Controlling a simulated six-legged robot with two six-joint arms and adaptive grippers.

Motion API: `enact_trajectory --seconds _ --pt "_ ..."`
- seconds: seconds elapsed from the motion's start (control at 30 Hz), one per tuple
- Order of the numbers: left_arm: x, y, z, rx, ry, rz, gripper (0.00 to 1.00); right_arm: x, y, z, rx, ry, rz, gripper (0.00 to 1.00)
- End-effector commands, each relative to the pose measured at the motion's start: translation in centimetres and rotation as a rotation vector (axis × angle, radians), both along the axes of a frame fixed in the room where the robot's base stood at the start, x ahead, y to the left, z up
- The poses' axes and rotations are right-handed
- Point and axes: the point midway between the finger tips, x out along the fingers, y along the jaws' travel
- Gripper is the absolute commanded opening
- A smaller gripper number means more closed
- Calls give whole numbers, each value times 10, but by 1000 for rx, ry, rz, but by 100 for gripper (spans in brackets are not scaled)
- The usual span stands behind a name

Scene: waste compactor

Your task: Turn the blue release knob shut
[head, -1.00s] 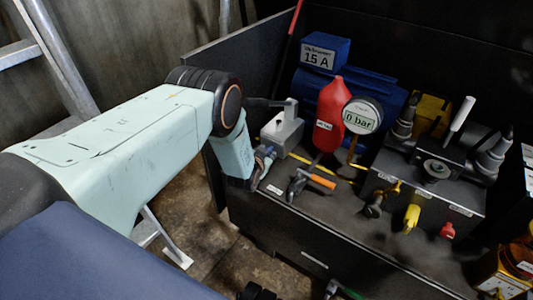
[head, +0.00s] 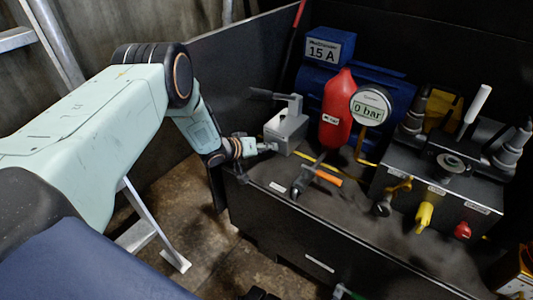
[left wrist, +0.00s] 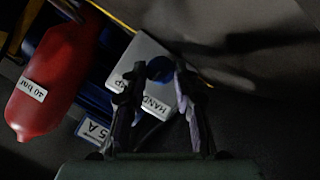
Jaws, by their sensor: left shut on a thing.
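The grey hand pump (head: 287,128) stands at the left end of the bench, its dark lever pointing left. In the left wrist view the pump (left wrist: 148,100) is a light box with printed lettering. The blue release knob (left wrist: 160,69) shows as a dark blue round on it. My left gripper (head: 268,147) reaches in from the left, low against the pump's near side. In the left wrist view the left gripper (left wrist: 160,74) has a finger on either side of the knob and is shut on it. In the head view the fingers hide the knob. My right gripper is not in view.
A red accumulator (head: 336,112) and a pressure gauge (head: 370,105) reading 0 bar stand right of the pump. An orange-handled valve (head: 315,178) lies in front. A valve block (head: 440,185) with yellow and red knobs is farther right. The bench front edge is clear.

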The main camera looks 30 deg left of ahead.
Motion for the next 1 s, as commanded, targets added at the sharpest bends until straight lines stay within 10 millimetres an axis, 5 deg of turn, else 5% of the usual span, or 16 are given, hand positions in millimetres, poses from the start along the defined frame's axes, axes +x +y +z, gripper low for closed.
enact_trajectory --seconds 0.4,0.93,0.97,1.0 --pt "1 3 -1 -171 23 4 0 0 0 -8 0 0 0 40" --pt "2 2 0 -193 26 4 0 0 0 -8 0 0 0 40" --pt "2 2 0 -193 26 4 30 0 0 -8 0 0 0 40" --pt "1 2 0 -192 25 3 33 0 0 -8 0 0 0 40"
